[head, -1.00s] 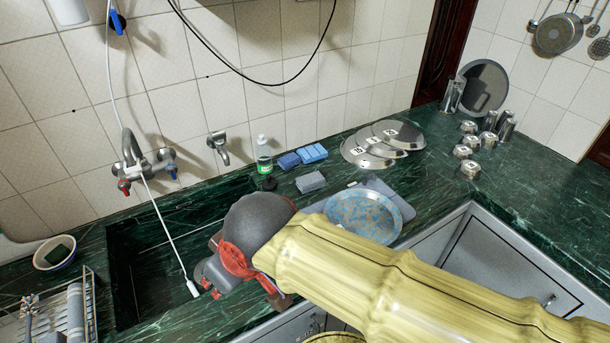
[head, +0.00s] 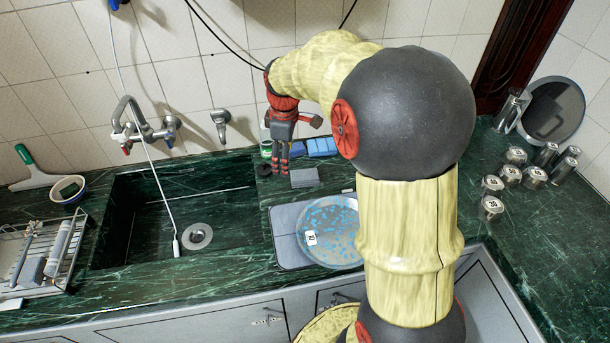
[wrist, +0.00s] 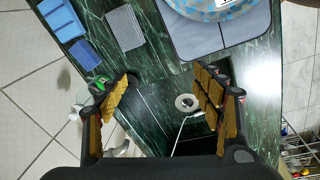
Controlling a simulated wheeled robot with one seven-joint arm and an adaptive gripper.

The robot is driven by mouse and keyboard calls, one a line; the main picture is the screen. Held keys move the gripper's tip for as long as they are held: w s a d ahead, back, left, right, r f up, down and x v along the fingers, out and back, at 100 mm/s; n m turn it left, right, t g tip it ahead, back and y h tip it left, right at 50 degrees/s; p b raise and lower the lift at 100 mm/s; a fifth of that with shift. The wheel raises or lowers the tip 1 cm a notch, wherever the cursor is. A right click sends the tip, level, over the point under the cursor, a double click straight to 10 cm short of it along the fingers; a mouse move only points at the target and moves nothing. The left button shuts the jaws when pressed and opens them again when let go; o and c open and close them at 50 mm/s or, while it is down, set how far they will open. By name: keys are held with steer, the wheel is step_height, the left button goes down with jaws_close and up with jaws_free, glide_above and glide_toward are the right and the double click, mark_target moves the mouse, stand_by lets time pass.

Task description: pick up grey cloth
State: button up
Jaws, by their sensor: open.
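The grey cloth (head: 305,178) is a small flat rectangle on the green counter, in front of the blue sponges. In the wrist view the cloth (wrist: 125,27) lies at the upper left, beyond the fingertips. My gripper (head: 280,171) points down just left of the cloth in the head view, above the counter by the sink's back right corner. In the wrist view my gripper (wrist: 165,82) has its fingers spread with nothing between them. The cloth is apart from the fingers in the wrist view.
Blue sponges (head: 321,146) lie right behind the cloth. A green-capped bottle (wrist: 97,85) is close to the left finger. A speckled plate (head: 330,225) rests on a grey mat (head: 287,245) in front. The sink (head: 150,225) is left, with a hanging white hose.

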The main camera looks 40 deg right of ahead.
mark_target(305, 175)
steer(key=w+d+f+n, duration=0.1)
steer(key=d+f, duration=0.2)
steer(key=w+d+f+n+g+p, duration=0.1)
steer(key=d+f, duration=0.3)
steer(key=w+d+f+n, duration=0.1)
steer(key=w+d+f, duration=0.1)
steer(key=d+f, duration=0.1)
steer(key=shift+d+f+n+g+y, duration=0.25)
steer(key=shift+f+n+g+y, duration=0.05)
steer(key=shift+f, duration=0.45)
steer(key=shift+w+f+b, duration=0.15)
steer(key=shift+f+b, duration=0.45)
steer(key=shift+f, duration=1.4)
steer(key=shift+w+f+b, duration=0.1)
steer(key=shift+f+b, duration=0.45)
steer(key=shift+f, duration=1.4)
steer(key=shift+c, duration=1.4)
steer(key=c, duration=1)
steer(key=shift+o, duration=0.2)
steer(key=shift+r, duration=0.1)
